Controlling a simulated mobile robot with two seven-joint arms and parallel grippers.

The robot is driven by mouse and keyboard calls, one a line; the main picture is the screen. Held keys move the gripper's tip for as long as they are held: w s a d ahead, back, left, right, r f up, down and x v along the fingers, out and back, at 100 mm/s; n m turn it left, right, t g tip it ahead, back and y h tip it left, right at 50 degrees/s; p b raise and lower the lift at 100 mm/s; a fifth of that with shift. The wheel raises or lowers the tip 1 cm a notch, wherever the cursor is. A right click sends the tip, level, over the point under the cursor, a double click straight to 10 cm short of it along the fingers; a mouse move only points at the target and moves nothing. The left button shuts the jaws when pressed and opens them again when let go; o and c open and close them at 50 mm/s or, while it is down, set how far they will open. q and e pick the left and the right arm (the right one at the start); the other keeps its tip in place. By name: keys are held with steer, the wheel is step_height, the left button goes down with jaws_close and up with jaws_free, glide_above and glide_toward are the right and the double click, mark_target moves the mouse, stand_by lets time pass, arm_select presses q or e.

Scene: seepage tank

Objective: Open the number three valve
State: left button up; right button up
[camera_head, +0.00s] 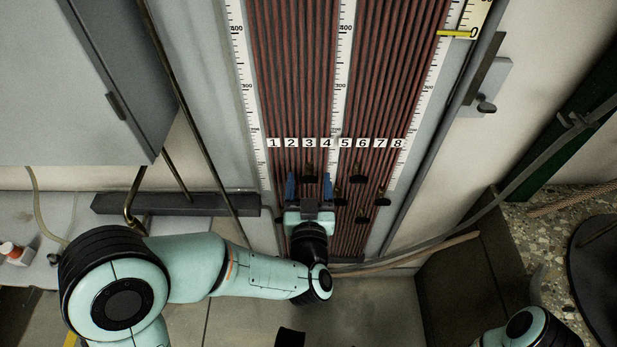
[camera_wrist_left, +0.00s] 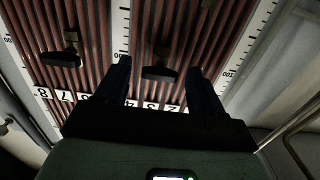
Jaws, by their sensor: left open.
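The number three valve (camera_head: 308,170) is a small dark valve with a flat handle. It sits on the brown tube panel just below the number 3 label (camera_head: 308,143). My left gripper (camera_head: 309,181) is open, with its two blue fingers on either side of this valve. In the left wrist view the panel appears upside down, and the valve (camera_wrist_left: 158,73) lies between the spread fingers of the left gripper (camera_wrist_left: 159,68). Whether a finger touches the handle I cannot tell. Part of my right arm shows at the bottom right, but its gripper does not.
Several other dark valves sit close by, such as one (camera_head: 357,178) to the right and another (camera_head: 382,195) farther right. White ruler strips (camera_head: 344,60) run up the panel. A grey cabinet (camera_head: 70,80) stands at left, and a dark horizontal bar (camera_head: 175,204) lies below it.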

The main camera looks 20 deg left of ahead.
arm_select(q)
steer(key=c, duration=1.1)
steer(key=shift+o, duration=0.2)
